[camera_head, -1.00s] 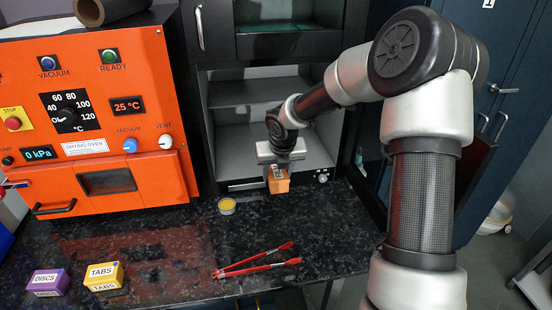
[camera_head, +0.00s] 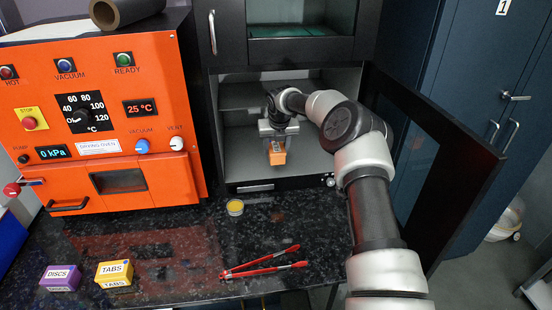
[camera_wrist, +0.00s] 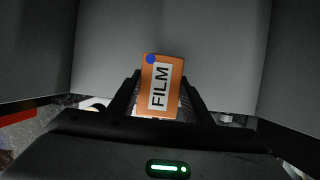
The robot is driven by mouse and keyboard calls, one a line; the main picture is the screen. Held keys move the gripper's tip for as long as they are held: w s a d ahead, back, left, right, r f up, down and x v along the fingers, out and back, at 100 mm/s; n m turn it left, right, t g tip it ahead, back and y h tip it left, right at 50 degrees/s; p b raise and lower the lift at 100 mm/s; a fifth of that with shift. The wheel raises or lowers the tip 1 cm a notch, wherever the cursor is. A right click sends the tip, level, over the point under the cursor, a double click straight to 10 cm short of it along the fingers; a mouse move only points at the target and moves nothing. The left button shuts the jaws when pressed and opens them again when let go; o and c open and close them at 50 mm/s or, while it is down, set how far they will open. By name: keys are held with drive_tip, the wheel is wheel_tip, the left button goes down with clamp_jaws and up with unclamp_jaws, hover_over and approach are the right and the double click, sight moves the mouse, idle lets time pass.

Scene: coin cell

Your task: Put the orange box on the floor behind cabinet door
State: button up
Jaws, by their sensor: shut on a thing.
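The cabinet door (camera_head: 435,150) is a dark framed panel swung open to the right of the compartment. In the head view the box appears above the compartment floor; its exact clearance cannot be told.
An orange drying oven (camera_head: 100,120) stands left of the cabinet. A small yellow-topped tin (camera_head: 235,207), red tongs (camera_head: 265,262), a purple DISCS box (camera_head: 60,278) and a yellow TABS box (camera_head: 114,273) lie on the dark counter (camera_head: 180,245). My arm passes close to the open door.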

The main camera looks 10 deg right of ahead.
wheel_tip(320, 180, down, 5)
drive_tip(key=shift+r, duration=0.1)
drive_tip(key=shift+w, duration=0.2)
drive_tip(key=shift+f, duration=0.3)
drive_tip(key=o, duration=1.1)
drive_tip(key=shift+r, duration=0.35)
drive_tip(key=v, duration=1.1)
drive_tip(key=shift+s+r, duration=0.2)
drive_tip(key=shift+s, duration=0.05)
drive_tip(key=shift+r, duration=0.1)
